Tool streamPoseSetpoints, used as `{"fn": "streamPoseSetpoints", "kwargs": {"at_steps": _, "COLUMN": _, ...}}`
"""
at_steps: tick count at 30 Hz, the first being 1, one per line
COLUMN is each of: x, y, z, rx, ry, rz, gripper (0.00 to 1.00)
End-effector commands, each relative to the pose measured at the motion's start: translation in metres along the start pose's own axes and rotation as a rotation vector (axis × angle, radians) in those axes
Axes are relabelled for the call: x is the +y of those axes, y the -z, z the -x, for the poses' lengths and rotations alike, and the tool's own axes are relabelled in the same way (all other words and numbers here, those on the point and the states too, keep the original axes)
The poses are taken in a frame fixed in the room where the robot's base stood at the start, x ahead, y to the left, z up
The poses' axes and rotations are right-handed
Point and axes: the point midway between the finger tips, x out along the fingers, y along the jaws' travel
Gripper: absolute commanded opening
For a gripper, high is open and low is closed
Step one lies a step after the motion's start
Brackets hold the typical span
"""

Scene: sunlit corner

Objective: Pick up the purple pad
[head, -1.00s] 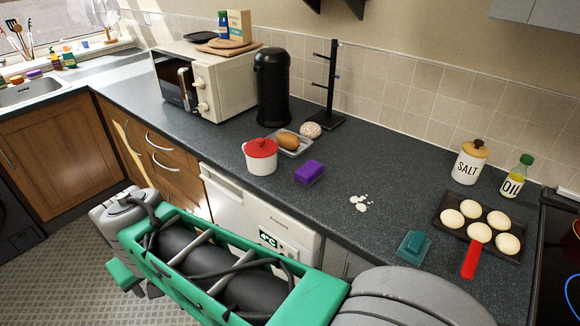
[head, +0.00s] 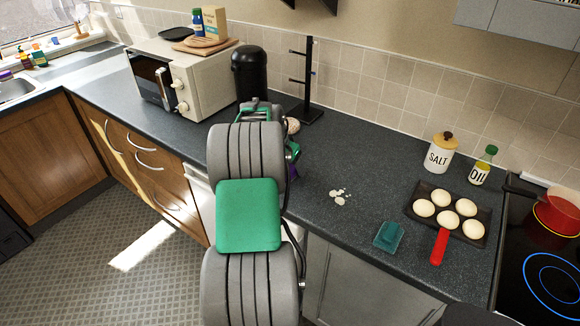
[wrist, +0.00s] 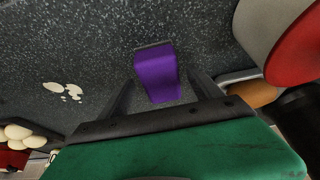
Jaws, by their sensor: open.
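The purple pad (wrist: 156,72) lies on the dark speckled counter in the wrist view. My gripper (wrist: 160,82) is open, with one finger on either side of the pad's near part and a gap to each. I cannot tell how far above the counter the fingertips are. In the head view only a sliver of the purple pad (head: 293,173) shows beside my arm, which hides the rest and the fingers.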

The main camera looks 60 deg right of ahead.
Motion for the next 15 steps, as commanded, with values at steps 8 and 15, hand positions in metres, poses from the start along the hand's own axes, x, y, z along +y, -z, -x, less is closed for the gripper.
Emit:
{"fn": "streamPoseSetpoints", "kwargs": {"at_steps": 8, "x": -0.0010, "y": -0.0001, "z": -0.0093, "rx": 0.001, "ry": 0.002, "rz": 0.002, "gripper": 0.75}}
{"fn": "streamPoseSetpoints", "kwargs": {"at_steps": 15, "x": -0.0010, "y": -0.0002, "z": -0.0090, "rx": 0.001, "ry": 0.002, "rz": 0.002, "gripper": 0.56}}
